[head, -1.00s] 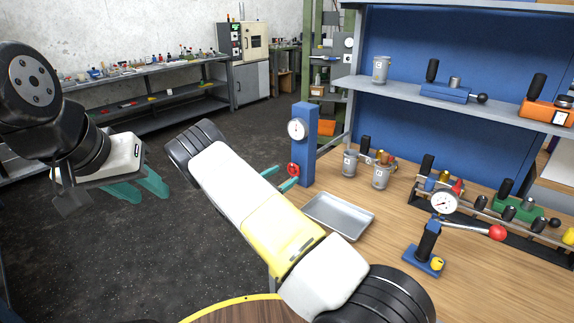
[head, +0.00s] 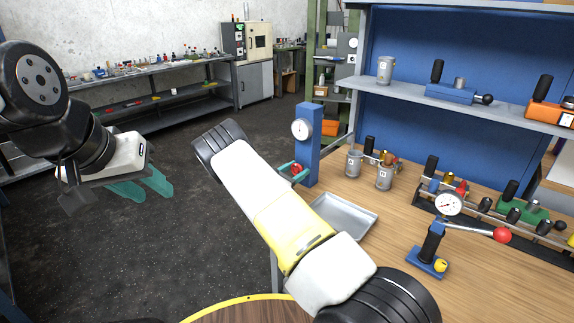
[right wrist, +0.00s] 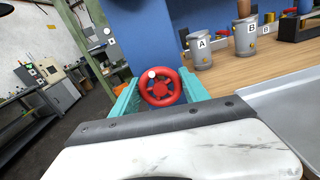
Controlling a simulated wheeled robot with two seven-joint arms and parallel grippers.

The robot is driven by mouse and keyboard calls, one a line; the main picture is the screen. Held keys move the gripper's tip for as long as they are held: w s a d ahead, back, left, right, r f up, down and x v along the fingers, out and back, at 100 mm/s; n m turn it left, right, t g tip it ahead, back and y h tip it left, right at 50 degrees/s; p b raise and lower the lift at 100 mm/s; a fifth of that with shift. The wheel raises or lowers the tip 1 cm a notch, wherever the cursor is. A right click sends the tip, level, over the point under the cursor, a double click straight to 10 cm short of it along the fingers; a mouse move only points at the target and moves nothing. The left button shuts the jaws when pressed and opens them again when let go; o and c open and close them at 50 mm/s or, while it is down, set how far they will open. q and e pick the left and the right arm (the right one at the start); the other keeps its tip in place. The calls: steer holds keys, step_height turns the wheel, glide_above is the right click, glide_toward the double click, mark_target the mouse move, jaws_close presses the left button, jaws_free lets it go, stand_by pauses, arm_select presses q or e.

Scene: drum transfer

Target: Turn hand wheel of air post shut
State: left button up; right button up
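The air post (head: 309,145) is an upright blue post at the left edge of the wooden bench. A round gauge (head: 302,129) sits near its top, and the red hand wheel (head: 297,169) is low on its face. In the right wrist view the wheel (right wrist: 161,88) faces the camera, with a pale knob on its upper left. My right gripper (head: 293,172) has its teal fingers on either side of the wheel. The fingers (right wrist: 160,92) look spread, close to the rim; contact is unclear. My left gripper (head: 148,189) is open and empty over the floor at left.
A metal tray (head: 343,216) lies on the bench just right of the post. Labelled canisters (head: 384,176) stand behind it.

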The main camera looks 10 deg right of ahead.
steer(key=shift+c, duration=1)
steer(key=shift+m, duration=0.8)
steer(key=o, duration=1.4)
steer(key=shift+c, duration=0.2)
steer(key=shift+a, duration=0.15)
steer(key=v, duration=0.7)
steer(key=shift+s+a, duration=0.2)
steer(key=shift+s, duration=0.05)
